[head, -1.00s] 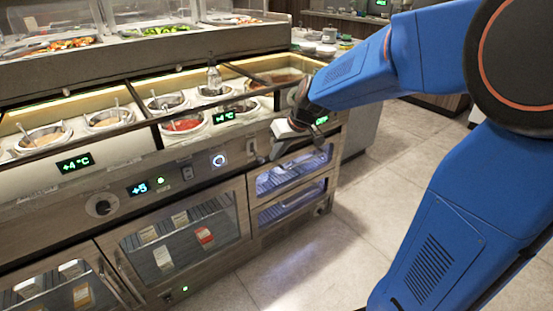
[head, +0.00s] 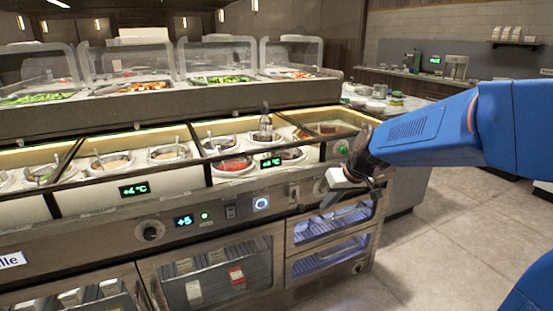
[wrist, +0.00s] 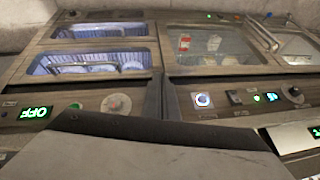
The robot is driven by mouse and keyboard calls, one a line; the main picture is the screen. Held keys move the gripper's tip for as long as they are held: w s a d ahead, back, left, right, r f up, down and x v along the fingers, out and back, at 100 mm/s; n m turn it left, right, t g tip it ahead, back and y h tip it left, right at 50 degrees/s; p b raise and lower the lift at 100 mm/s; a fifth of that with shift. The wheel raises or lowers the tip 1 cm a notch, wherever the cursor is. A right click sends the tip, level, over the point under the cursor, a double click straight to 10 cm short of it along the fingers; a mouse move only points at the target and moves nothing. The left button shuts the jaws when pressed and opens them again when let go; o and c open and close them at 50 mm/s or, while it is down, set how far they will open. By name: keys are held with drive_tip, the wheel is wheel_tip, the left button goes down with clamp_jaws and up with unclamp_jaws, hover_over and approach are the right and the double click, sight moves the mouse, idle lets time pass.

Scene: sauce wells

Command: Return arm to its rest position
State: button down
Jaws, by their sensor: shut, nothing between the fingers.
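My blue arm (head: 425,135) reaches in from the right of the head view. My gripper (head: 345,190) is shut and empty, in front of the right end of the sauce counter (head: 190,205). It hangs near the front panel, above the lit glass drawers (head: 335,222); whether it touches the panel cannot be told. In the wrist view a plain grey surface, which looks like part of my gripper, fills the bottom, and the fingertips are not distinct. Beyond it are the panel knob (wrist: 116,104) and a green OFF display (wrist: 34,112).
The counter holds several sauce wells with ladles, including a red sauce (head: 232,165), and a clear bottle (head: 265,122). Glass-covered food trays (head: 135,87) stand behind. White bowls (head: 375,107) sit on a back counter. Tiled floor (head: 455,235) is free at right.

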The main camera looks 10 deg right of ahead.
drive_tip(key=s+d+m+h, duration=0.1)
drive_tip(key=s+d, duration=0.1)
drive_tip(key=s, duration=1.3)
drive_tip(key=s+d+m+h, duration=0.1)
drive_tip(key=s+d+h, duration=0.1)
drive_tip(key=s, duration=1.2)
drive_tip(key=shift+s+d+f, duration=0.3)
drive_tip(key=shift+s+d, duration=0.1)
drive_tip(key=shift+d, duration=0.3)
